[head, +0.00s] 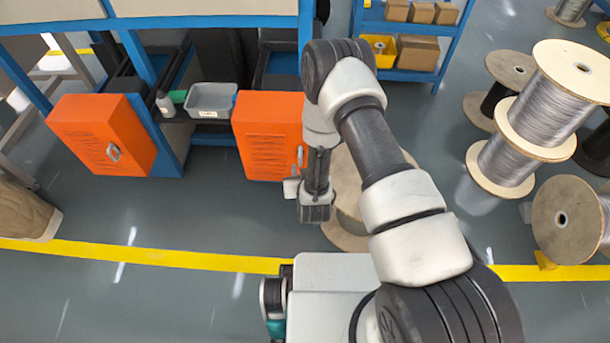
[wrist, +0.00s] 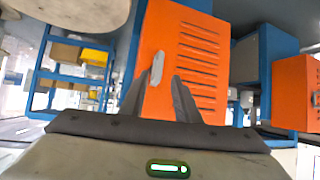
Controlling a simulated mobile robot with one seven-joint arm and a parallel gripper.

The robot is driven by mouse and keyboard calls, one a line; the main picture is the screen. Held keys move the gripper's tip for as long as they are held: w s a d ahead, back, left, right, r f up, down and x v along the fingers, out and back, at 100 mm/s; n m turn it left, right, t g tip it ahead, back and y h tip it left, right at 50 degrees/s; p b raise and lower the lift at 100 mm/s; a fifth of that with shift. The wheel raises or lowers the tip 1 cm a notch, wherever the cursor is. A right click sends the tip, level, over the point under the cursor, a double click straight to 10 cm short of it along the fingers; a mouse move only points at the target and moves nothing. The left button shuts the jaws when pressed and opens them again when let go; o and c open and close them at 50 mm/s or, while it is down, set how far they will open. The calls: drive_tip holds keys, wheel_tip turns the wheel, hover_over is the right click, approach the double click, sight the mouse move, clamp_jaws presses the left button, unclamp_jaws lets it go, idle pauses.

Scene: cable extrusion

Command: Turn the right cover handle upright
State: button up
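The right orange cover (head: 268,130) stands under the bench, just left of my arm. Its pale handle (head: 300,157) sits near its right edge and looks close to upright. In the wrist view, which is upside down, the cover (wrist: 195,60) fills the middle and the handle (wrist: 157,68) is long and slightly tilted. My gripper (wrist: 160,74) is open, with one dark finger on each side of the handle in the picture. I cannot tell whether the fingers reach around it or touch it. In the head view my wrist hides the fingers.
The left orange cover (head: 100,135) has a tilted handle (head: 113,152). A grey bin (head: 211,99) and a white bottle (head: 165,104) stand between the covers. A cable reel (head: 345,190) stands behind my arm, and more reels (head: 550,100) are at right.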

drive_tip(key=p+v, duration=0.1)
drive_tip(key=v, duration=0.8)
drive_tip(key=w+d+r+g, duration=0.15)
drive_tip(key=w+r, duration=0.25)
drive_tip(key=r, duration=0.8)
drive_tip(key=w+d+r+g, duration=0.15)
drive_tip(key=w+r, duration=0.25)
drive_tip(key=r, duration=0.7)
drive_tip(key=s+d+r+m+g+h, duration=0.1)
drive_tip(key=s+d+r, duration=0.3)
drive_tip(key=s+r, duration=0.4)
drive_tip(key=s+d+r, duration=0.5)
drive_tip(key=s+r, duration=0.1)
drive_tip(key=r, duration=0.4)
drive_tip(key=s+d+r+m+g, duration=0.1)
drive_tip(key=s+r, duration=0.1)
drive_tip(key=s, duration=0.3)
drive_tip(key=s+d+r, duration=0.2)
drive_tip(key=s, duration=0.4)
wheel_tip(320, 180, up, 22)
drive_tip(key=p, duration=2.2)
drive_tip(key=shift+s+f+g+h, duration=0.2)
drive_tip(key=shift+g+h, duration=0.1)
drive_tip(key=shift+h, duration=0.1)
drive_tip(key=shift+a, duration=0.1)
